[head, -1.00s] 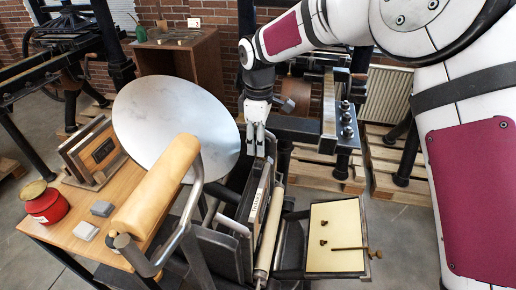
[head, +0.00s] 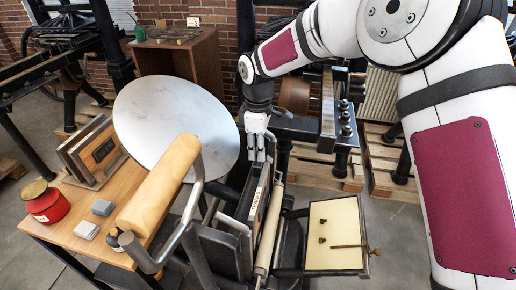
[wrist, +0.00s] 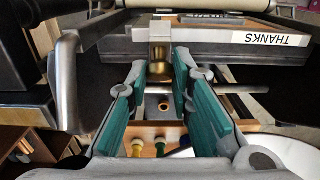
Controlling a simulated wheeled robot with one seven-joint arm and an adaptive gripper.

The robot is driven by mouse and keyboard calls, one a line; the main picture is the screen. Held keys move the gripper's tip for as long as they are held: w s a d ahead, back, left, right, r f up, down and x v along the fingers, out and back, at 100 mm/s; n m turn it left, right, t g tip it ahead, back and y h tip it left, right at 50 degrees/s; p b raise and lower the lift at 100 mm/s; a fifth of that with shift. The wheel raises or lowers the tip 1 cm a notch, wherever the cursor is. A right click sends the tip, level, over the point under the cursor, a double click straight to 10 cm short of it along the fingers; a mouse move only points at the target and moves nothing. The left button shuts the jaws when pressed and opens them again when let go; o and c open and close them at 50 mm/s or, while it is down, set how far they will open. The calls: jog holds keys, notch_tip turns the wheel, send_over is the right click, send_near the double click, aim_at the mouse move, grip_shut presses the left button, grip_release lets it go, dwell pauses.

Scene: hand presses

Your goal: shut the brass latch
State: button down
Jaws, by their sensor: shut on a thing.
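The brass latch (wrist: 161,66) shows in the wrist view as a small gold piece below a pale metal block, at the edge of the press's type frame (wrist: 205,35). My gripper (wrist: 161,78) has its green-padded fingers on both sides of the latch, closed on it. In the head view my gripper (head: 257,152) points down at the far end of the upright type frame (head: 257,208). The latch cannot be made out there, hidden at the fingers.
A large round disc (head: 178,132) and a wooden roller (head: 160,188) stand left of the frame. A tray with a cream pad (head: 335,230) lies at right. A red tin (head: 46,204) sits on the side table at left. Another press stands behind my gripper.

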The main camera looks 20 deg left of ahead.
aim_at(268, 157)
jog(key=shift+d, duration=0.1)
jog(key=y, duration=0.1)
jog(key=d+y, duration=0.2)
jog(key=y, duration=0.1)
jog(key=shift+w+f, duration=0.1)
jog(key=shift+f, duration=0.15)
jog(key=shift+d+f+y+b, duration=0.1)
jog(key=shift+d+f+y, duration=0.1)
jog(key=shift+y, duration=0.65)
jog(key=shift+d+f+y+b, duration=0.15)
jog(key=shift+d+y, duration=0.1)
jog(key=shift+y, duration=0.55)
jog(key=shift+d+f+y+b, duration=0.1)
jog(key=shift+d+f+y, duration=0.1)
jog(key=shift+y, duration=0.65)
jog(key=c, duration=1.4)
grip_release()
jog(key=shift+f, duration=0.1)
jog(key=shift+c, duration=0.2)
jog(key=shift+d, duration=0.1)
jog(key=v, duration=1.2)
jog(key=shift+w, duration=0.25)
jog(key=shift+s+f, duration=0.1)
